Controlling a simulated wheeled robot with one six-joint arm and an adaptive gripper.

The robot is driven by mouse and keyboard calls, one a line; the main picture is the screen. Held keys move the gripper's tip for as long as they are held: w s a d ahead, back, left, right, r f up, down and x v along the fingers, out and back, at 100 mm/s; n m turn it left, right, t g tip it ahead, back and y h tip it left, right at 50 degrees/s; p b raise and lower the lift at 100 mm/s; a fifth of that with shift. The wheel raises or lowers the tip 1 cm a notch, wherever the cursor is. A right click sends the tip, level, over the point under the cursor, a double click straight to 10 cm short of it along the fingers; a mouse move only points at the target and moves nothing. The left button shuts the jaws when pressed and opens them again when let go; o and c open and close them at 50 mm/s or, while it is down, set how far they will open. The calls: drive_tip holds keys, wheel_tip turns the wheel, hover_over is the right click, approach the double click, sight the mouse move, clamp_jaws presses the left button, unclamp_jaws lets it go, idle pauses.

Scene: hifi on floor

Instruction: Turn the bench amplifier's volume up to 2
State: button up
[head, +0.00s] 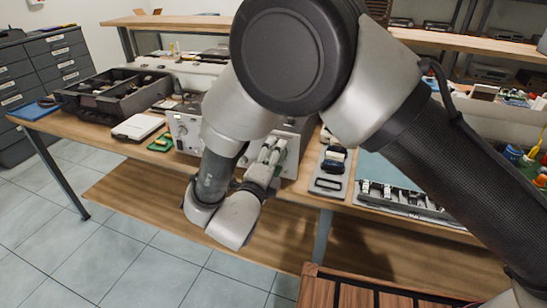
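The bench amplifier, a box with a pale front panel (184,131), stands at the front edge of the workbench in the head view. My arm covers the middle of its front. A small round control (182,130) shows on the left part of the panel; I cannot read any scale or pointer. My gripper (270,152) is in front of the right part of the panel, with its fingers toward it. I cannot tell whether it touches a knob, or whether the fingers are open or shut. The volume knob cannot be made out.
A black open bin (112,92), a white box (137,127) and a green circuit board (160,143) lie left of the amplifier. A grey tray (330,172) and a tool case (410,201) are to its right. The tiled floor (130,255) in front is clear at left.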

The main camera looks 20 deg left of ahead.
drive_tip(key=s+a, duration=0.1)
drive_tip(key=s, duration=1.1)
